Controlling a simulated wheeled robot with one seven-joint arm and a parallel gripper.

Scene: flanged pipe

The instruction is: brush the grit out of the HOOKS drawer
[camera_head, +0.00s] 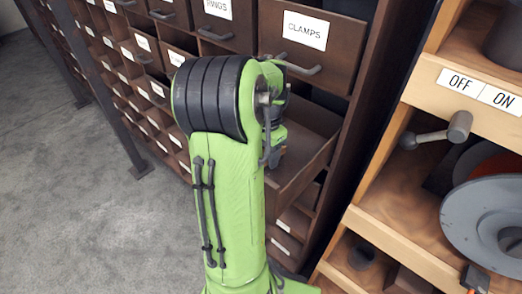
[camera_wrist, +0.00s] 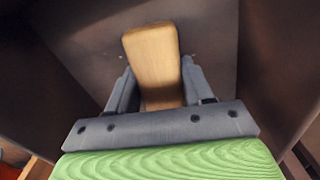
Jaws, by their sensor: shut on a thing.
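My gripper (camera_wrist: 160,88) is shut on a light wooden block-like piece, seemingly a brush handle (camera_wrist: 152,48), in the wrist view. Any bristles are hidden beneath the wood. Both sit over the dark brown floor of an open drawer (camera_wrist: 218,45). In the head view this drawer (camera_head: 313,150) is pulled out below the CLAMPS drawer; its label is not in view, so I cannot read HOOKS on it. My arm covers its left part and most of my gripper. A few tiny specks, possibly grit (camera_wrist: 121,57), lie near the wood.
The closed CLAMPS drawer (camera_head: 305,35) and its handle are just above the open drawer. Drawer walls stand close on both sides of my gripper. A wooden bench (camera_head: 385,222) with an OFF/ON panel (camera_head: 478,88), lever and grey disc (camera_head: 490,222) is at right. Open floor (camera_head: 80,225) lies left.

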